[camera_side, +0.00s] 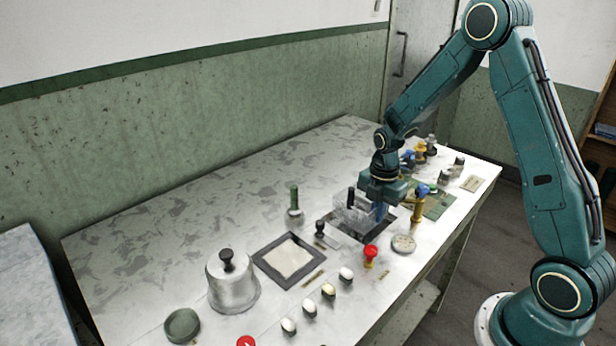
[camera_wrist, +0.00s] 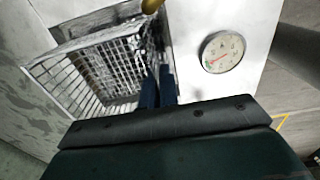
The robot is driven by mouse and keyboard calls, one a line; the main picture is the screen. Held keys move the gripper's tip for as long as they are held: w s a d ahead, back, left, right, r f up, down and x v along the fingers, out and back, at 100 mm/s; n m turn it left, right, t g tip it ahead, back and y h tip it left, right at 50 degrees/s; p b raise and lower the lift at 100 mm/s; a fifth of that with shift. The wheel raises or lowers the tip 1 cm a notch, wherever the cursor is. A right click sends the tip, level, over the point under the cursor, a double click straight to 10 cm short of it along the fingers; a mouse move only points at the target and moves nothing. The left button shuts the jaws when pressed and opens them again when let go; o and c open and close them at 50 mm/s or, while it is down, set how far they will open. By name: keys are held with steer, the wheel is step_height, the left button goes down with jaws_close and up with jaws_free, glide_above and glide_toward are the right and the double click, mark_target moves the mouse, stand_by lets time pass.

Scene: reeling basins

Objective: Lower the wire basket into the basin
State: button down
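The wire basket (camera_side: 345,214) is a pale open-topped grid box; it also fills the left of the wrist view (camera_wrist: 75,75). My gripper (camera_side: 380,212) points down at its right side. In the wrist view the two blue fingertips (camera_wrist: 158,80) are close together at the basket's right wall and look shut on it. A basin with a dark rim (camera_side: 372,238) lies under the basket in the side view. The basket hides much of this basin, and I cannot tell the height between them. A second dark-framed basin (camera_side: 262,262) with a cream surface is to the left.
A round dial (camera_side: 403,243) lies to the right; it also shows in the wrist view (camera_wrist: 222,51). A red-topped yellow valve (camera_side: 370,254) stands in front. A metal bell-shaped cover (camera_side: 232,285) and several pale cocoon-like pieces (camera_side: 328,290) are at front left. The table's back left is clear.

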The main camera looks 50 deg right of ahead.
mark_target(376, 227)
steer(key=shift+f, duration=3.25)
steer(key=shift+f, duration=0.65)
steer(key=c, duration=1.6)
jaws_free()
steer(key=shift+s, duration=0.1)
steer(key=shift+s, duration=0.1)
steer(key=r, duration=1.4)
steer(key=shift+w, duration=0.3)
